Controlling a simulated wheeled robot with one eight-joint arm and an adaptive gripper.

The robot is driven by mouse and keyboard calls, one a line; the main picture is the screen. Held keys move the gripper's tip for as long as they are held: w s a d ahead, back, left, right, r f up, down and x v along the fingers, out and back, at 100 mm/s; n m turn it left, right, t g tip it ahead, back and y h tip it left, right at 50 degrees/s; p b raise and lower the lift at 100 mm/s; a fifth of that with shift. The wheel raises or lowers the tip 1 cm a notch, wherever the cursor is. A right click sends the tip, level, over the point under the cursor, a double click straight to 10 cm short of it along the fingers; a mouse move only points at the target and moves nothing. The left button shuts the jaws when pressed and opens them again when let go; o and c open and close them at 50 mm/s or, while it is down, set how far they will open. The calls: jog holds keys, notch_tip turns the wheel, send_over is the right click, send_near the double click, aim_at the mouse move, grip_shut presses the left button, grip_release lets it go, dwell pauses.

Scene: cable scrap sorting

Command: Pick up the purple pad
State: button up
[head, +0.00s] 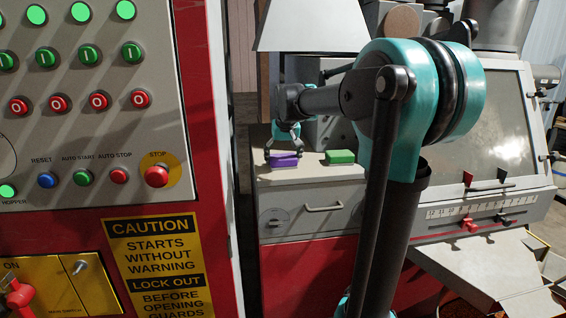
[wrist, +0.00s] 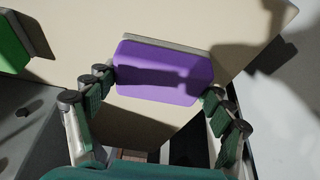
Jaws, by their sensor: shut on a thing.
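The purple pad (head: 284,160) is at the left end of a light cabinet top in the head view. It fills the middle of the wrist view (wrist: 165,75), with a grey edge along its far side. My gripper (head: 283,152) comes down over the pad in the head view. In the wrist view my gripper (wrist: 158,88) has its fingers at the pad's left and right ends, shut on it. I cannot tell whether the pad touches the cabinet top.
A green pad (head: 340,156) lies to the right of the purple pad on the cabinet top (head: 310,174). A control panel (head: 90,100) with lit buttons stands at the left. A machine with a sloped window (head: 495,120) stands at the right. A grey hood (head: 312,28) hangs above.

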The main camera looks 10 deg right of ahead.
aim_at(283, 156)
notch_tip(283, 156, up, 20)
dwell(0.6)
